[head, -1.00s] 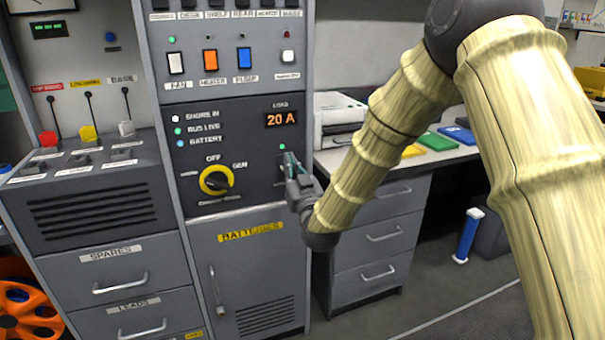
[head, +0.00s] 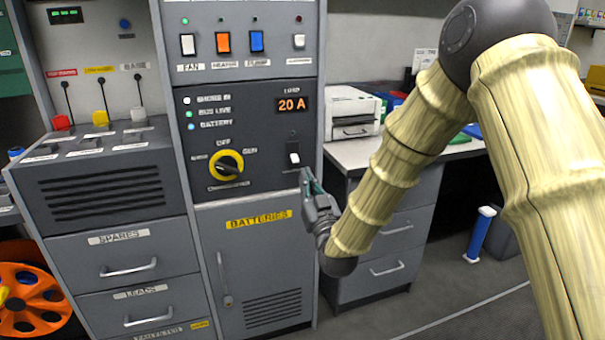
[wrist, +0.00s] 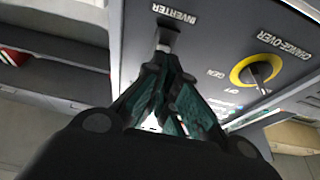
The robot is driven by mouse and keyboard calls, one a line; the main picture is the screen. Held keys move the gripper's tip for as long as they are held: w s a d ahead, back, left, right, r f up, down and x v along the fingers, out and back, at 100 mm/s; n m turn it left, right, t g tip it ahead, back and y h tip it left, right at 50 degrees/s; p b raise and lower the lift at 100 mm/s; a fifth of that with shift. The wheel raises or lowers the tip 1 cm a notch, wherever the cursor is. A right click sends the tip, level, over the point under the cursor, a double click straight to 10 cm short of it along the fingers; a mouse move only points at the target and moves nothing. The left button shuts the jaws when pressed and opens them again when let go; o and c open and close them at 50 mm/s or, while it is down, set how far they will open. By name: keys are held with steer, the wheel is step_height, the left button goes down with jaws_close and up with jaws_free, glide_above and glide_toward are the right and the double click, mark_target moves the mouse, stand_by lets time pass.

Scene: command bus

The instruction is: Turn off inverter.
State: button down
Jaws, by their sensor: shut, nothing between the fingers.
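The inverter switch (head: 294,158) is a small white rocker in a dark plate on the right of the dark power panel (head: 258,181), below the 20 A load display (head: 292,105). No green glow shows above the switch. In the wrist view the INVERTER label (wrist: 178,15) is upside down, with the switch (wrist: 168,38) beside it, just beyond my fingertips. My gripper (head: 308,178) is shut and empty, just below and right of the switch; it also shows in the wrist view (wrist: 162,66). Whether the tips touch the switch is unclear.
The yellow-ringed change-over knob (head: 227,165) is left of the switch. Fan, heater and pump switches (head: 223,42) are above. The batteries cabinet (head: 256,260) is below. A desk with drawers (head: 388,230) and a printer (head: 354,112) stand close to the right of my gripper.

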steer(key=shift+s+d+f+b, duration=0.2)
steer(key=shift+s+f+b, duration=0.1)
steer(key=shift+s+f, duration=0.5)
